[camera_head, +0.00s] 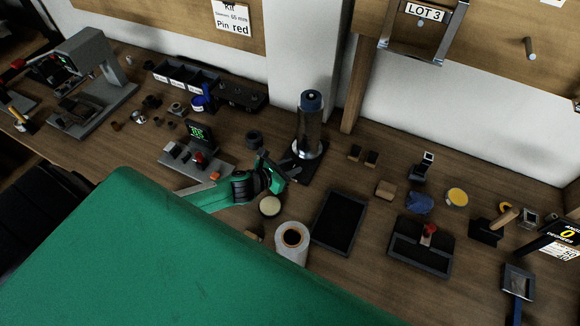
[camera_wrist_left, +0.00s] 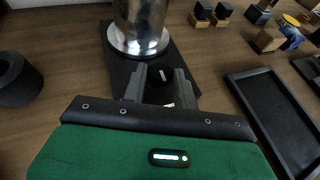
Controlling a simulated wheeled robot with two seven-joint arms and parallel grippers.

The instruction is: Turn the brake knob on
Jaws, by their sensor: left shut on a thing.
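The brake knob (camera_wrist_left: 160,76) is a dark round knob with a small pale mark on top. In the left wrist view it sits on the black base plate (camera_wrist_left: 183,68), just in front of a shiny metal cylinder. The same cylinder (camera_head: 310,128), with a dark blue-grey cap, stands upright in the head view. My left gripper (camera_wrist_left: 161,85) is shut on the knob, one grey finger on each side. In the head view my left gripper (camera_head: 284,168) reaches the front of the base, and the knob is hard to make out there. My right gripper is in neither view.
A black tray (camera_head: 340,221) lies right of the base, and a white roll (camera_head: 292,240) stands in front. A small device with a green display (camera_head: 200,132) is to the left. Small blocks (camera_head: 386,190) and fixtures fill the right side of the wooden bench.

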